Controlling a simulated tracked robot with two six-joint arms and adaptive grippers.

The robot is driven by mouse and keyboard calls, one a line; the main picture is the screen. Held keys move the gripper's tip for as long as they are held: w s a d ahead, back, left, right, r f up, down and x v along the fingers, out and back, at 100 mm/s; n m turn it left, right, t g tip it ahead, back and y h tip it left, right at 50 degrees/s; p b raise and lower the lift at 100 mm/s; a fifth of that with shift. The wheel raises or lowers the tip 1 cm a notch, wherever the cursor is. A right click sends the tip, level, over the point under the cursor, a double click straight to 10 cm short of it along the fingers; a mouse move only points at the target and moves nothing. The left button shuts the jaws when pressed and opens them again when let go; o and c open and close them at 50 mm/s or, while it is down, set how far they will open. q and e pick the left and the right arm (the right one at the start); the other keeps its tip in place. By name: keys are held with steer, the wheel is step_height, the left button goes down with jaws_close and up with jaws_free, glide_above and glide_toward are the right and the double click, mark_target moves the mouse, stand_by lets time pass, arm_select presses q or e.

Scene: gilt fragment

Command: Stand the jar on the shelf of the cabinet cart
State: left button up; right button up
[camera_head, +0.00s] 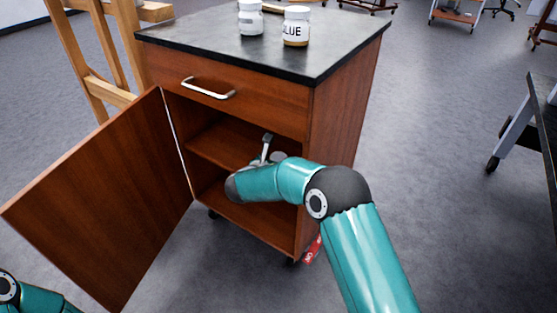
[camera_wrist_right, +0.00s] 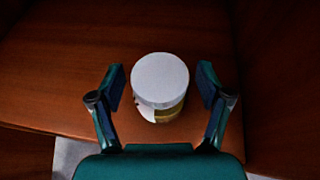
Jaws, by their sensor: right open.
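The cabinet cart (camera_head: 338,131) stands with its left door (camera_head: 110,205) swung wide open and its inner shelf (camera_head: 215,142) showing. In the right wrist view a jar with a round white lid (camera_wrist_right: 160,80) and amber contents appears upright on the brown shelf board (camera_wrist_right: 60,75), near its front edge. My right gripper (camera_wrist_right: 161,90) is open around the jar, with a visible gap on each side. In the head view this gripper (camera_head: 268,148) is inside the cabinet at shelf height, partly hidden by my right arm. My left gripper is out of view; only part of its arm shows at bottom left.
Two jars, a white one (camera_head: 250,18) and one labelled GLUE (camera_head: 296,28), stand on the dark cart top (camera_head: 190,35). A closed drawer with a metal handle (camera_head: 208,89) is above the shelf. A wooden easel (camera_head: 105,88) stands behind left.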

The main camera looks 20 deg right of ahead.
steer(key=p+v, duration=0.3)
steer(key=v, duration=0.9)
steer(key=s+d+f+m+g+y, duration=0.1)
steer(key=s+f+m+g+y, duration=0.2)
steer(key=s+f, duration=0.5)
steer(key=s+d+f+m+g+y, duration=0.15)
steer(key=s+f+g, duration=0.4)
steer(key=f, duration=0.55)
steer(key=s+a+f+m+y, duration=0.2)
steer(key=s+f+m+y, duration=0.1)
steer(key=s+m, duration=0.6)
steer(key=s+a+f+m+y, duration=0.2)
steer(key=s+f+m+y, duration=0.2)
steer(key=s+m, duration=0.6)
steer(key=m+g+y, duration=0.1)
steer(key=m, duration=0.5)
steer(key=shift+a+f+y, duration=0.25)
steer(key=shift+f+y, duration=0.05)
steer(key=shift+y, duration=0.05)
steer(key=shift+r, duration=0.1)
